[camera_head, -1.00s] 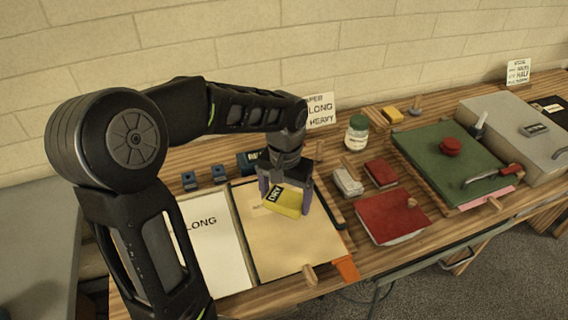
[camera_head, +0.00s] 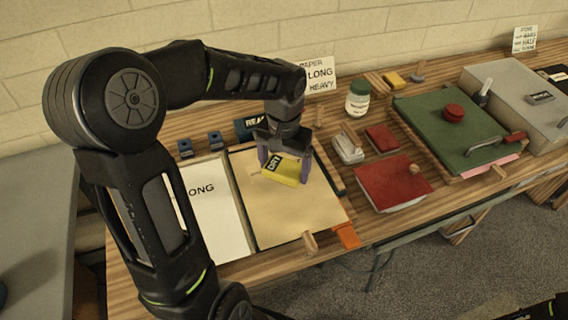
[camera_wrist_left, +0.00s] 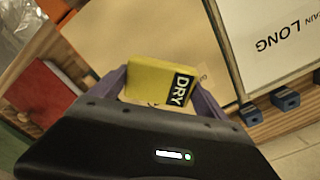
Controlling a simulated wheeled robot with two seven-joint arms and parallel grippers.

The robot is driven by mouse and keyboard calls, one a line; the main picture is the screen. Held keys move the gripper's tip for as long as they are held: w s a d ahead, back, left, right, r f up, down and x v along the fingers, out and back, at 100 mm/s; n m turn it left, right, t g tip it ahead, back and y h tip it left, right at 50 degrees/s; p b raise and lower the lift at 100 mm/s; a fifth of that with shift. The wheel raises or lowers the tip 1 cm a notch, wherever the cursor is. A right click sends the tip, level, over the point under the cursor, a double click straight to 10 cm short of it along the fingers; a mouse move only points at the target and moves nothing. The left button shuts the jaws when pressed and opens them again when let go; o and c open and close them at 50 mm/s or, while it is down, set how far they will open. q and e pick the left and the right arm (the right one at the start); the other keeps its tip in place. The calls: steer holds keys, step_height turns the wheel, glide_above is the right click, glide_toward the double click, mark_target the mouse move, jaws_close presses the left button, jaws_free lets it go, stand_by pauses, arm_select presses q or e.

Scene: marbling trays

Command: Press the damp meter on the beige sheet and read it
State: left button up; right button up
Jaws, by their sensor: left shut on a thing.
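The yellow damp meter (camera_head: 285,169) shows a dark display reading "DRY". My left gripper (camera_head: 284,172) is shut on it, with a purple finger on each side. The meter is over the upper part of the beige sheet (camera_head: 290,217); I cannot tell for certain whether it touches the sheet. In the left wrist view the meter (camera_wrist_left: 158,83) sits between my fingers, and "DRY" is legible there too. The beige sheet (camera_wrist_left: 150,30) lies beyond it. My right gripper is not in view.
A white sheet marked "LONG" (camera_head: 208,215) lies left of the beige sheet. Blue blocks (camera_head: 215,140), a red pad (camera_head: 392,184), a jar (camera_head: 358,100) and a green board (camera_head: 450,131) stand around. An orange tab (camera_head: 347,236) is at the front edge.

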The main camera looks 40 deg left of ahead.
arm_select(q)
steer(key=shift+f+b, duration=0.7)
steer(key=shift+f, duration=0.7)
steer(key=shift+f+b, duration=0.45)
steer(key=shift+f, duration=0.1)
stand_by(1.3)
steer(key=shift+r+p, duration=2.6)
steer(key=shift+r, duration=1)
steer(key=shift+f, duration=0.1)
